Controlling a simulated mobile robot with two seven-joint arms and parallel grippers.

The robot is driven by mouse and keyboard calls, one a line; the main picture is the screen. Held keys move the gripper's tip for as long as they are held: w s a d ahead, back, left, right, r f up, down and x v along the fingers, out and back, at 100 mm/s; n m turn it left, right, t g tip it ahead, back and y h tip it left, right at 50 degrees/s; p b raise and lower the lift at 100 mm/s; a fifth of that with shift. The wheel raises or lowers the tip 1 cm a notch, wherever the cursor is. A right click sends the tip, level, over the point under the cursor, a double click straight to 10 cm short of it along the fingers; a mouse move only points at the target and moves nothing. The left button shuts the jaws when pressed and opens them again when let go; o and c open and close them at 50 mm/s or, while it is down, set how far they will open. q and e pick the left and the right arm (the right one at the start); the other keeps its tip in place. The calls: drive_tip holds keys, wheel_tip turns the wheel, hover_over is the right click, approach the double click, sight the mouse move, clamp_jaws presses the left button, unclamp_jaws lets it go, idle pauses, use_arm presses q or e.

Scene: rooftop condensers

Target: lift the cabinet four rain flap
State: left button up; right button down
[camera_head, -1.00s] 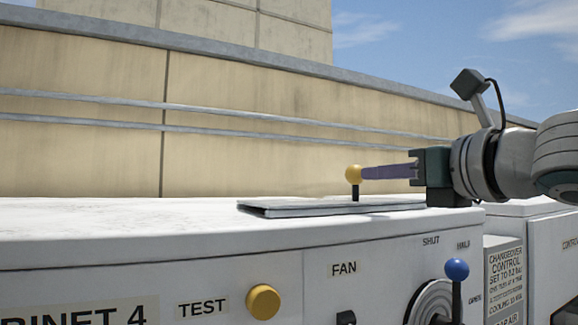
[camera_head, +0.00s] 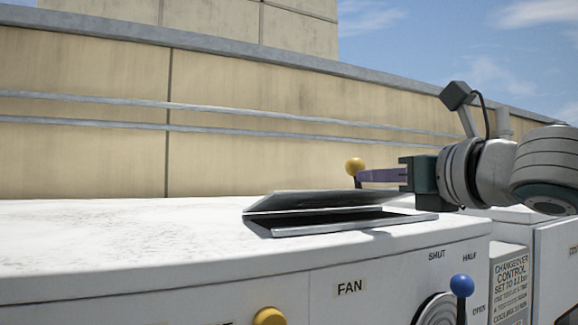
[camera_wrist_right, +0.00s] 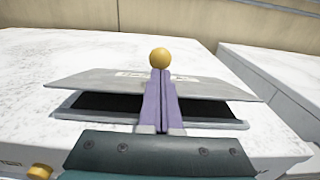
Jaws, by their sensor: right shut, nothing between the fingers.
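The rain flap (camera_head: 320,201) is a thin grey plate on top of the white cabinet (camera_head: 120,235). It is tilted partly up, with a dark opening under it, and it also shows in the right wrist view (camera_wrist_right: 95,80). A yellow ball knob (camera_head: 355,166) stands on the flap on a short dark stem. My right gripper (camera_head: 362,176) is shut, its purple fingers together with nothing between them. Its tips are at the knob's stem, just below the ball (camera_wrist_right: 159,58); whether they touch is unclear. My left gripper is not in view.
The cabinet front has a yellow button (camera_head: 269,317), a FAN label and a blue-knobbed lever (camera_head: 461,286) by a round dial. Another white cabinet (camera_wrist_right: 270,85) stands to the right across a gap. A beige wall (camera_head: 90,150) with rails runs behind.

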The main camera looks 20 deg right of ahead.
sight(360, 160)
drive_tip(key=shift+w+r, duration=0.1)
drive_tip(key=shift+r, duration=0.2)
drive_tip(key=shift+w+a+r, duration=0.1)
drive_tip(key=shift+w+r, duration=0.25)
drive_tip(key=shift+r, duration=0.2)
drive_tip(key=shift+w+r, duration=0.3)
drive_tip(key=shift+r, duration=0.35)
drive_tip(key=shift+w+r, duration=0.85)
drive_tip(key=shift+r, duration=0.2)
drive_tip(key=shift+w, duration=0.1)
